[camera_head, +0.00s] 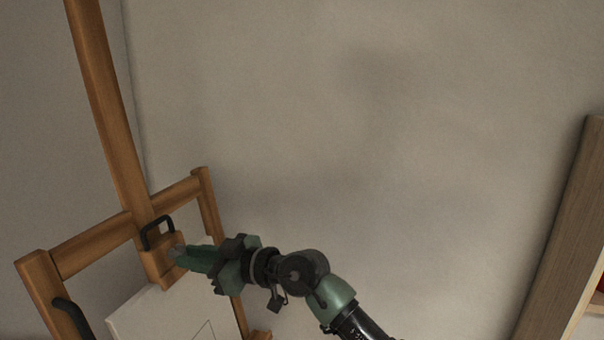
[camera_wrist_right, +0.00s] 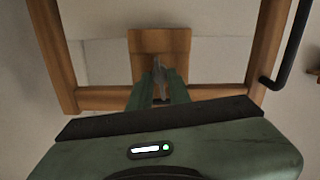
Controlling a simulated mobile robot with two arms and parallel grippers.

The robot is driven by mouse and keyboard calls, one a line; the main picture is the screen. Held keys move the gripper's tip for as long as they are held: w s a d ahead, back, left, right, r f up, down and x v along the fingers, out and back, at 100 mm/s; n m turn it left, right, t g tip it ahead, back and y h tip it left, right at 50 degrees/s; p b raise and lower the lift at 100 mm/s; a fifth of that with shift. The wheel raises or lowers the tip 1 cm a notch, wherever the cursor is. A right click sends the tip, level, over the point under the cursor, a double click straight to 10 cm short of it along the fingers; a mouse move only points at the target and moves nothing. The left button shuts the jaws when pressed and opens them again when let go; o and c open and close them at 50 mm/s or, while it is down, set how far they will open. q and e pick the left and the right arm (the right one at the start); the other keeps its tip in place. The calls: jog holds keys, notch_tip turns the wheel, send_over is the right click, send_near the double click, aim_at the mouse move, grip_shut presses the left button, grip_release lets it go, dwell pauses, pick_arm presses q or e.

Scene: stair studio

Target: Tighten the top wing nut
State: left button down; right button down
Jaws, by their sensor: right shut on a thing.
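A wooden easel (camera_head: 107,113) stands at the left in the head view. A wooden block (camera_head: 152,262) with a black handle (camera_head: 157,229) sits on its central post, above a pale canvas (camera_head: 150,312). My right gripper (camera_head: 177,251) reaches in from the right to the block's front. In the right wrist view, my right gripper (camera_wrist_right: 160,88) is shut on the small grey wing nut (camera_wrist_right: 158,66) at the front of the wooden block (camera_wrist_right: 143,42). The fingers partly hide the nut. My left gripper is not in view.
A second black handle (camera_head: 72,314) is at the easel's lower left. A wooden shelf edge (camera_head: 566,235) stands at the far right. The plain wall (camera_head: 370,120) behind is bare, with free room between easel and shelf.

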jog(key=shift+m, duration=0.7)
jog(key=c, duration=1.6)
grip_release()
jog(key=shift+o, duration=0.2)
jog(key=v, duration=0.6)
